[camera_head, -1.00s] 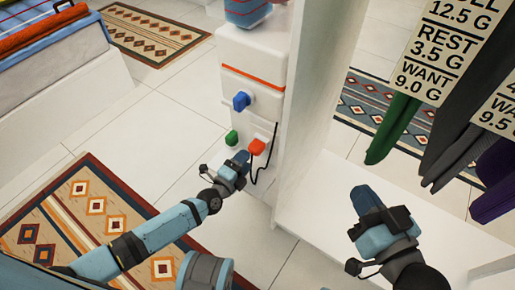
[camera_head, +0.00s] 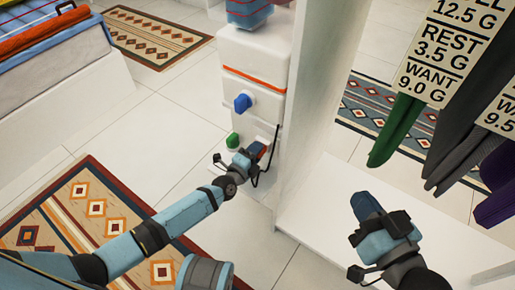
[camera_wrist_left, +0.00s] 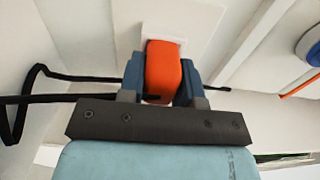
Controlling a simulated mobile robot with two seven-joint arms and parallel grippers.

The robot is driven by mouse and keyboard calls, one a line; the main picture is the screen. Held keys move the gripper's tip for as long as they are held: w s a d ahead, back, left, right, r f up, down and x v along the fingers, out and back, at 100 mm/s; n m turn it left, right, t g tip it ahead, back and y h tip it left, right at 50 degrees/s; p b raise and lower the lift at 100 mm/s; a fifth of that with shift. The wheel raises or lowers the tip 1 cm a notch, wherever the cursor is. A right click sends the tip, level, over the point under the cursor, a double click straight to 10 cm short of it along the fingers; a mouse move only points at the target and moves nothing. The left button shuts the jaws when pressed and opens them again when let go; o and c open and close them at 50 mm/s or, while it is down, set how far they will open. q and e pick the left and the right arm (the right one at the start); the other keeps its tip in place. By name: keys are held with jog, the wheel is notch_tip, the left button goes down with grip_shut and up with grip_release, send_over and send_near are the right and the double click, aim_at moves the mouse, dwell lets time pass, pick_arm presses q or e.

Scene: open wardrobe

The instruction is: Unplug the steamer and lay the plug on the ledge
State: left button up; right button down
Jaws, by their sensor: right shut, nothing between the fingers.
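The red-orange plug (camera_wrist_left: 163,72) sits against a white plate (camera_wrist_left: 185,28) on the white column, with no gap to see between them. My left gripper (camera_head: 254,151) has one finger on each side of the plug, and no gap shows in the left wrist view (camera_wrist_left: 163,85). A black cord (camera_wrist_left: 50,95) loops to the left there. It also hangs beside the column in the head view (camera_head: 275,150). My right gripper (camera_head: 367,206) is shut and empty, over the white floor panel. I cannot tell which part is the steamer or the ledge.
A blue knob-like piece (camera_head: 242,103) and a green one (camera_head: 232,140) stick out of the white column (camera_head: 250,50) close to my left gripper. A white upright panel (camera_head: 330,100) stands to its right. Dark garments and tags (camera_head: 445,50) hang at the right.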

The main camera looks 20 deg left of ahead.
pick_arm(q)
jog(key=c, duration=0.4)
jog(key=shift+p+v, duration=1.25)
jog(key=shift+v, duration=0.1)
dwell(0.9)
jog(key=shift+p+v, duration=1.2)
jog(key=shift+v, duration=0.7)
jog(key=shift+w, duration=0.1)
